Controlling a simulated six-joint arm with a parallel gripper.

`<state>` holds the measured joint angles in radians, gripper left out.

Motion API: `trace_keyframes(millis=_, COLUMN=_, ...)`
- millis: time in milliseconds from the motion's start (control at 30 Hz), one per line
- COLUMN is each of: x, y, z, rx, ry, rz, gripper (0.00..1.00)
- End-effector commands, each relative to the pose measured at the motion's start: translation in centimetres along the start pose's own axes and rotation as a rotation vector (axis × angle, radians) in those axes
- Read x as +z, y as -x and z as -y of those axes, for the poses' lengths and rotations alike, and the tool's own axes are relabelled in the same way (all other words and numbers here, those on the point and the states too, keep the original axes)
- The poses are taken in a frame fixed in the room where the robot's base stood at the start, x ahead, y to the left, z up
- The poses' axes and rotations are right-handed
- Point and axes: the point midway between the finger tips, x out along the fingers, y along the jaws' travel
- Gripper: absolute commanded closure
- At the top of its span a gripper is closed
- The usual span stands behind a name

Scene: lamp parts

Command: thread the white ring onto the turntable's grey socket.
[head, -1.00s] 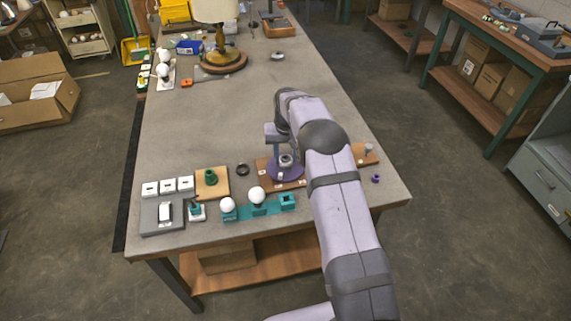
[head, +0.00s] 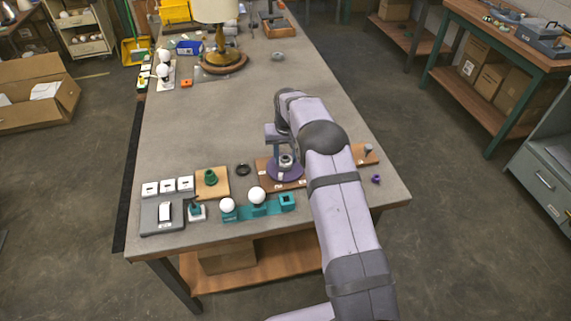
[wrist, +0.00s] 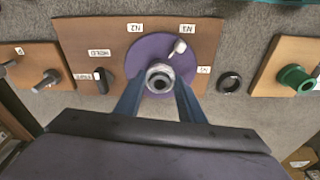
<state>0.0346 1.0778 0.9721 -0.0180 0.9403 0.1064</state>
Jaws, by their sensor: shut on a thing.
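The purple turntable (head: 285,173) sits on a brown board in the head view, and it fills the upper middle of the wrist view (wrist: 150,49). My gripper (wrist: 159,88) has its two blue fingers shut on the pale white ring (wrist: 152,71), above the turntable's middle. The grey socket (wrist: 161,83) shows inside the ring's outline. From this angle I cannot tell whether the ring is around the socket or just above it. A small white knob (wrist: 179,47) stands on the disc beside the ring. My arm partly hides the board in the head view.
A loose black ring (wrist: 229,83) and a board with a green socket (wrist: 297,79) lie to the right in the wrist view. Teal holders with white bulbs (head: 257,195) stand near the table's front edge. The middle of the table is clear.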

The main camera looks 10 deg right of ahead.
Motion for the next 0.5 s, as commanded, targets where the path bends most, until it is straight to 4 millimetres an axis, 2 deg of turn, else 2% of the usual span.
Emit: trace_keyframes(millis=500, x=0.21, y=-0.44, z=-0.02, rx=0.0, ry=0.0, rz=0.005, gripper=0.91)
